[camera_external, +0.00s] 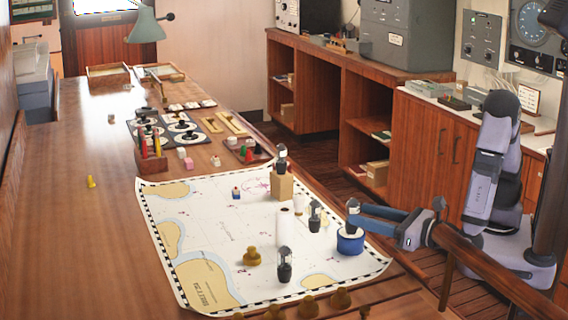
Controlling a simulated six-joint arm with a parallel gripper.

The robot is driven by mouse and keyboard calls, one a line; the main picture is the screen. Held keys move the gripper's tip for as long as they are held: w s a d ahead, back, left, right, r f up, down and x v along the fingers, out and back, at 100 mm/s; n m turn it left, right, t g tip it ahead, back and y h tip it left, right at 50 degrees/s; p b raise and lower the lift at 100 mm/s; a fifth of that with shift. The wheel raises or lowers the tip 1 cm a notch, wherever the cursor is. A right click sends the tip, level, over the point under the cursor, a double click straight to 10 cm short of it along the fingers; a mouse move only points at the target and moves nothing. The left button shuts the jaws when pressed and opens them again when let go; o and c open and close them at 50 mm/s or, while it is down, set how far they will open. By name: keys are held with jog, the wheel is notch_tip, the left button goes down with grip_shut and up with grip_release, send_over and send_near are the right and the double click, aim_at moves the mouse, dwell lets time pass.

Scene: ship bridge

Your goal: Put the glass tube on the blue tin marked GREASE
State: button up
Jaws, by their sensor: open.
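The blue tin (350,243) stands on the right part of the chart, with a pale top; I cannot read its marking. A small upright piece with a dark top and a pale band (352,206) stands on or just behind the tin's top; it may be the glass tube, but it is too small to be sure. My gripper (352,216) is open, its blue fingers reaching in from the right at the tin's top, beside or around this piece. Similar dark-topped pieces stand on a wooden block (282,155) and on the chart (315,216), (285,266).
On the chart (215,225) are a white cylinder (285,228), a small pale cup-like piece (299,205) and a brass piece (252,257). A wooden rail (500,282) runs at the lower right. The table's left side is mostly clear.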

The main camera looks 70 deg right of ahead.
jog(key=s+a+b, duration=0.1)
jog(key=s, duration=0.7)
jog(key=shift+a, duration=0.3)
jog(key=shift+w+d, duration=0.1)
jog(key=w+d+f+m+g+h, duration=0.1)
jog(key=d+f+m+g+h, duration=0.35)
jog(key=d, duration=0.45)
jog(key=w+d+f+m+g+h, duration=0.1)
jog(key=d+f+m+g+h, duration=0.2)
jog(key=d+m+g, duration=0.45)
jog(key=s+d+f+m+g+y, duration=0.2)
jog(key=d+f+m+y, duration=0.2)
jog(key=m, duration=0.7)
jog(key=s+d+f+m+g+y, duration=0.2)
jog(key=d+f+m+g+y, duration=0.1)
jog(key=m+y, duration=0.4)
jog(key=d+m, duration=0.1)
jog(key=m, duration=0.2)
jog(key=shift+f+m+g, duration=0.3)
jog(key=shift+f+m, duration=0.05)
jog(key=shift+m, duration=0.05)
jog(key=shift+s, duration=0.1)
